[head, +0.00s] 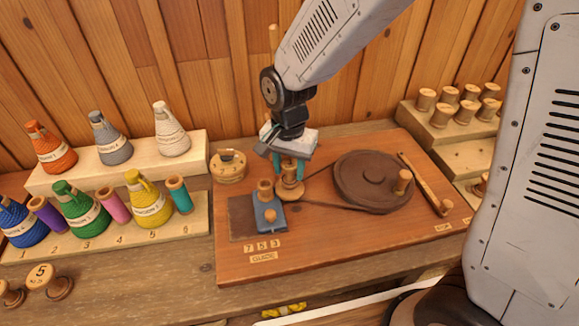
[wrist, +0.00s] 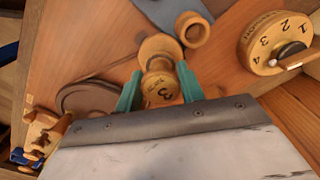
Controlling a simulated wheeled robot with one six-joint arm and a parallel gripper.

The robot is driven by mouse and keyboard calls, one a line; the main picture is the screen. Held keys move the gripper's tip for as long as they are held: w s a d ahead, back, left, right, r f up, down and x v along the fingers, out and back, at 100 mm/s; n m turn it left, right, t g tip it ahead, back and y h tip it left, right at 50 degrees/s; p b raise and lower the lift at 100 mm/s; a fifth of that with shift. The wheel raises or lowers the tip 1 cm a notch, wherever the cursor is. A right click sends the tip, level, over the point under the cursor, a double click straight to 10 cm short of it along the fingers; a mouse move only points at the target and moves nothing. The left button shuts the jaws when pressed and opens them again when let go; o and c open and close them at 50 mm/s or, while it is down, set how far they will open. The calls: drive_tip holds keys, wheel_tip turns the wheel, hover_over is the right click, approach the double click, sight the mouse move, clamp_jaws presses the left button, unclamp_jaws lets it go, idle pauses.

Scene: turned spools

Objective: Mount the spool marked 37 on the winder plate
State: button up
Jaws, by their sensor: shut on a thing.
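My gripper (head: 290,168) points down over the winder board (head: 340,255), its teal fingers shut on a turned wooden spool (head: 289,190). In the wrist view the spool (wrist: 159,48) sits between the fingertips (wrist: 160,88). Its near end shows a dark 3; the rest of the mark is hard to read. The spool is just behind the blue guide block (head: 268,213), where the belt from the big brown wheel (head: 372,180) arrives. Whatever is under the spool is hidden, and I cannot tell whether it touches the winder plate.
A round numbered dial (head: 229,166) stands left of the gripper; it also shows in the wrist view (wrist: 270,42). Yarn cones such as the green one (head: 80,215) stand on stepped racks at left. Several spools (head: 442,115) stand on a rack at right. Loose spools (head: 58,288) lie front left.

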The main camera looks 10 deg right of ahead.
sight(289, 165)
drive_tip(key=shift+f, duration=0.1)
drive_tip(key=shift+f, duration=0.2)
drive_tip(key=shift+f, duration=0.6)
idle(1.1)
drive_tip(key=o, duration=0.7)
drive_tip(key=shift+c, duration=0.2)
drive_tip(key=shift+r, duration=0.15)
drive_tip(key=shift+r, duration=5.4)
